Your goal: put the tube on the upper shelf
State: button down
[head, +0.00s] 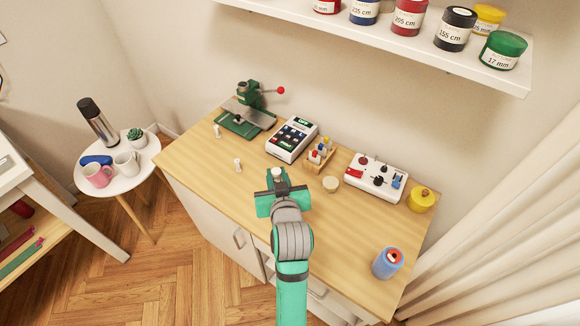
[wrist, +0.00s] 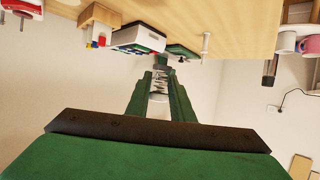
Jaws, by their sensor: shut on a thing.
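My gripper (head: 277,182) is shut on a small pale, greyish tube (head: 276,172) and holds it over the middle of the wooden worktop. In the wrist view the tube (wrist: 158,96) shows between the two green fingers of my gripper (wrist: 161,76); the fingers hide part of it. The upper shelf (head: 420,50) is a white wall shelf at the top right of the head view. It lies above and beyond my gripper.
Labelled jars (head: 408,18) line the shelf, with a green jar (head: 503,50) near its right end. On the worktop (head: 205,170) stand a green press (head: 246,110), a card terminal (head: 292,138), a white control box (head: 376,178), a yellow pot (head: 421,199) and a blue spool (head: 387,262).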

jog(key=w+d+f, duration=0.1)
jog(key=w+f, duration=0.1)
jog(key=w, duration=0.1)
jog(key=w+d+f, duration=0.1)
jog(key=w+f, duration=0.2)
jog(key=w+d+f, duration=0.1)
jog(key=w+f, duration=0.2)
jog(key=w, duration=0.1)
jog(key=shift+w+d, duration=0.1)
jog(key=shift+d, duration=0.05)
jog(key=shift+w+d+f, duration=0.1)
jog(key=shift+w+f, duration=0.4)
jog(key=shift+f, duration=1.6)
jog(key=shift+f, duration=0.15)
jog(key=c, duration=1.5)
grip_release()
jog(key=shift+c, duration=0.2)
